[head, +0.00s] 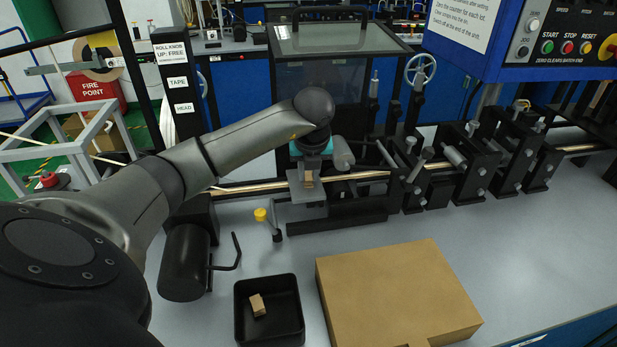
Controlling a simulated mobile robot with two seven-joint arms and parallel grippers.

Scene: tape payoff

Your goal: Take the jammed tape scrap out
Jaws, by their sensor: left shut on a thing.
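My left arm reaches in from the left to the black tape machine, and its gripper (308,182) points down at the head over the tape line. It is shut on a small tan piece, the tape scrap (309,176), which is mostly hidden by the fingers. I cannot tell whether the scrap still touches the machine. The tan tape strip (355,177) runs left to right through the machine at this height. A black tray (241,318) on the bench holds another small tan piece (258,305). My right gripper is not in view.
A closed cardboard box (395,290) lies right of the tray. A yellow-topped lever (262,215) and a black cylinder with a crank (186,262) stand in front of the machine. Black roller stands (470,150) line the right. The bench at far right is clear.

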